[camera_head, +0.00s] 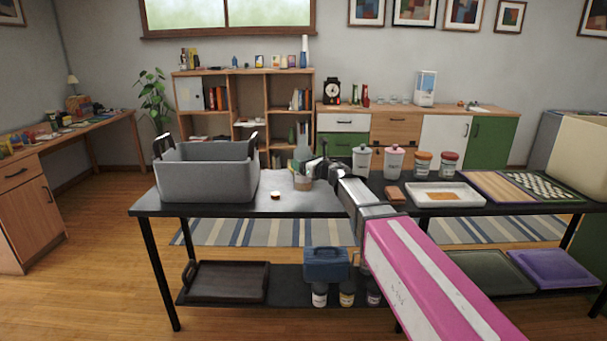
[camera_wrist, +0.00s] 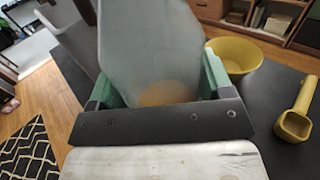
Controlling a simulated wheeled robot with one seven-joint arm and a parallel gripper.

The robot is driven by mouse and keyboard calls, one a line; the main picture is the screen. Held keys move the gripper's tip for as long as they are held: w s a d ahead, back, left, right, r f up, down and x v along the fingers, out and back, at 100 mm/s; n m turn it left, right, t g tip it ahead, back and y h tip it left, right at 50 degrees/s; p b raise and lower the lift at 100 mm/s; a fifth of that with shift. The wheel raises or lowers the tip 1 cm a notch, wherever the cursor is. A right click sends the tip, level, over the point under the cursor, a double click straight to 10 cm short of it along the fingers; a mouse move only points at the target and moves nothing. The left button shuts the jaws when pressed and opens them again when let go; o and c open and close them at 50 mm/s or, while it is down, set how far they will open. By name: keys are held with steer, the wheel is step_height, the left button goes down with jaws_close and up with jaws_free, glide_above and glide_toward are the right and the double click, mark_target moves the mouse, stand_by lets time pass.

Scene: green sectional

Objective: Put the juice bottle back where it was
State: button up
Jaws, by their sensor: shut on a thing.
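The juice bottle (camera_wrist: 155,45) looks like the pale, translucent grey-green body filling the middle of the wrist view, with a dull orange patch low on it. My gripper (camera_wrist: 160,88) is shut on it, with green finger pads at its left and right sides. In the head view a pale bottle (camera_head: 303,153) shows at my gripper (camera_head: 318,166), above the dark table (camera_head: 225,207). Part of it is hidden by the gripper and arm. I cannot tell whether its base touches the table.
A grey bin (camera_head: 208,178) stands at the table's left. White jar (camera_head: 362,161), pink-lidded jar (camera_head: 394,161) and orange-lidded jar (camera_head: 422,164) stand right of my arm, near a white tray (camera_head: 478,199). The wrist view shows a yellow bowl (camera_wrist: 240,62) and yellow scoop (camera_wrist: 295,122).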

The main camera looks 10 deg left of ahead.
steer(key=shift+w+f, duration=0.1)
steer(key=shift+f, duration=2)
steer(key=shift+f, duration=0.15)
steer(key=o, duration=1.2)
steer(key=v, duration=1.2)
steer(key=shift+d, duration=0.1)
